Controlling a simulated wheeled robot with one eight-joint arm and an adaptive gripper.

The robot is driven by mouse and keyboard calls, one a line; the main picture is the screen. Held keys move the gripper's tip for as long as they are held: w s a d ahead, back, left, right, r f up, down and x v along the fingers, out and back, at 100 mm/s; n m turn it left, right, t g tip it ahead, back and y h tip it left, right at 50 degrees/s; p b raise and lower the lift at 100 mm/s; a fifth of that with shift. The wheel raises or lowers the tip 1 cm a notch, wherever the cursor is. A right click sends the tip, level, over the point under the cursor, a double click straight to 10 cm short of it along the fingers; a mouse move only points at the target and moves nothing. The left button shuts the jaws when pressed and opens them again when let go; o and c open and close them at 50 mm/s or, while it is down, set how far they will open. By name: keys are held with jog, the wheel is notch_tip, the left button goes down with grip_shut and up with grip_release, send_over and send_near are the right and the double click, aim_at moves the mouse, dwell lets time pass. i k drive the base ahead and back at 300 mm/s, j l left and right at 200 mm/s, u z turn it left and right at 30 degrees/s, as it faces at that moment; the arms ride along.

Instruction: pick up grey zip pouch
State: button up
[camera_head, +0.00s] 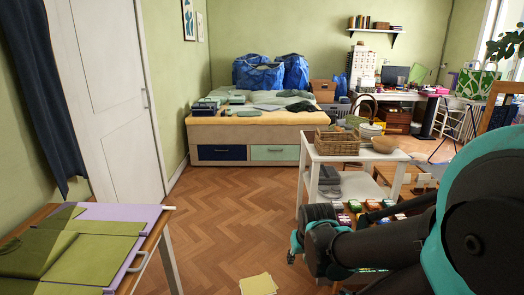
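I cannot single out a grey zip pouch with certainty. Dark grey soft items (361,186) lie on the lower shelf of the white cart (405,158), right of centre; they are too small to tell whether they have a zip. Small grey-green items (237,99) also lie on the bed at the back. My arm, black and teal, fills the lower right and covers part of the floor and the items behind it.
A wicker basket (337,142) and bowls (385,144) stand on the cart. Several small coloured boxes (358,206) sit low beyond my arm. A table with green cloths (75,250) is at left. Yellow sheets (258,284) lie on the floor. The middle floor is clear.

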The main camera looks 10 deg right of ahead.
aim_at(341, 123)
jog(key=i+u, duration=0.1)
jog(key=i, duration=0.55)
jog(key=i+u, duration=0.15)
jog(key=i, duration=0.45)
jog(key=i+l+u, duration=0.1)
jog(key=i, duration=1.55)
jog(key=i+z, duration=0.1)
jog(key=i, duration=0.9)
jog(key=i+z, duration=0.2)
jog(key=i, duration=0.25)
jog(key=i+z, duration=0.2)
jog(key=i, duration=0.3)
jog(key=i+j+z, duration=0.2)
jog(key=i, duration=0.25)
jog(key=i+j+z, duration=0.2)
jog(key=i, duration=0.25)
jog(key=i+l+z, duration=0.25)
jog(key=i+z, duration=0.6)
jog(key=i, duration=0.15)
jog(key=i+z, duration=0.4)
jog(key=i+l, duration=0.35)
jog(key=i+l+z, duration=0.1)
jog(key=i+l, duration=0.25)
jog(key=i, duration=0.2)
jog(key=i+l, duration=0.35)
jog(key=i+z, duration=0.05)
jog(key=i, duration=0.05)
